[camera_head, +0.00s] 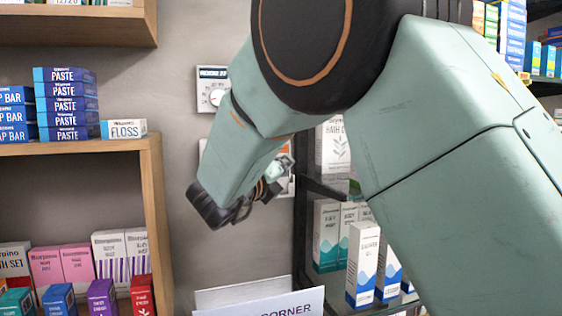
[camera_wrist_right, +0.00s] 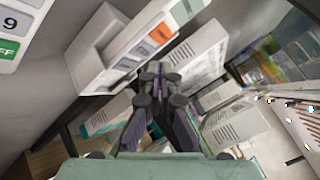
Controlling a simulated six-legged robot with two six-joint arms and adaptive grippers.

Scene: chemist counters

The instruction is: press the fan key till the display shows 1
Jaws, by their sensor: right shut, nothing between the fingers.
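A white control panel on the grey wall is mostly hidden behind my right arm in the head view; its right edge (camera_head: 291,184) shows. In the right wrist view the panel (camera_wrist_right: 100,62) is tilted, with an orange key (camera_wrist_right: 160,34) and several pale keys (camera_wrist_right: 127,63). I cannot tell which one is the fan key, and I cannot read a display. My right gripper (camera_head: 270,182) is shut and empty in front of the panel. In the wrist view its fingertips (camera_wrist_right: 158,72) overlap the panel's lower edge; contact cannot be told. My left gripper is not in view.
A second wall panel (camera_head: 212,98) with a dial hangs above. Wooden shelves (camera_head: 150,160) with boxes stand at left. A dark rack (camera_head: 300,225) with white cartons (camera_head: 362,265) stands close at right. A white sign (camera_head: 265,304) is below. Bare wall lies left of the gripper.

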